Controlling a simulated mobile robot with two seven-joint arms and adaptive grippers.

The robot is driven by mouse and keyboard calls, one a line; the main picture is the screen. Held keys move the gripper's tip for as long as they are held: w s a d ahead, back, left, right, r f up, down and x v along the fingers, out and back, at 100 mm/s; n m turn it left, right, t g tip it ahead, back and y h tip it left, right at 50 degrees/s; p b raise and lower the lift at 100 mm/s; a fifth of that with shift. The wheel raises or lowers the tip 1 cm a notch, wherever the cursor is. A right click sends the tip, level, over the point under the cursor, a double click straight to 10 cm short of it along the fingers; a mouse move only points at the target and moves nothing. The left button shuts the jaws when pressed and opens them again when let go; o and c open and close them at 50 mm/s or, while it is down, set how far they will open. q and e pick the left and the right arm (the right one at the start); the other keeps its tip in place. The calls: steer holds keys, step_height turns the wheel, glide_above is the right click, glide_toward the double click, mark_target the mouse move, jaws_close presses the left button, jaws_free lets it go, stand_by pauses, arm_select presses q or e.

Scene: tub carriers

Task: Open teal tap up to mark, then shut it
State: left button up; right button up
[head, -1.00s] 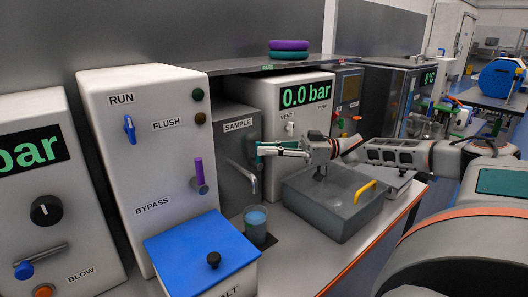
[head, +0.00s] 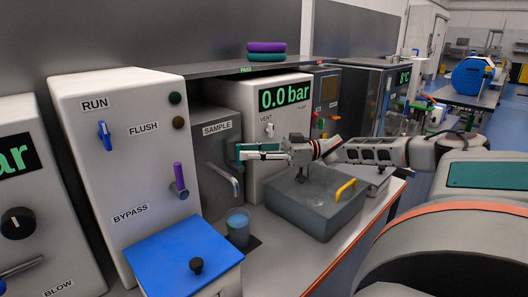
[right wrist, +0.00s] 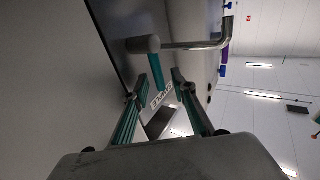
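The teal tap lever (head: 238,153) is on the SAMPLE unit (head: 217,150), above a bent metal spout (head: 222,177). In the right wrist view, the teal lever (right wrist: 174,60) and spout (right wrist: 195,45) lie just past my fingertips. My right gripper (head: 248,152) is at the lever; its two fingers (right wrist: 164,75) stand apart, and I cannot tell whether either touches it. A clear beaker (head: 238,232) with blue liquid stands below the spout end. Its mark is too small to make out, and no stream is clear. My left gripper is not in view.
A grey box with a yellow handle (head: 346,188) stands under my right arm. A blue-lidded box (head: 180,255) is at the front left of the beaker. The RUN/FLUSH/BYPASS panel (head: 130,165) is to the left. A shelf (head: 225,74) runs above.

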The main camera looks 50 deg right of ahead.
steer(key=v, duration=0.7)
steer(key=shift+s+d, duration=0.2)
steer(key=shift+d, duration=0.1)
stand_by(0.5)
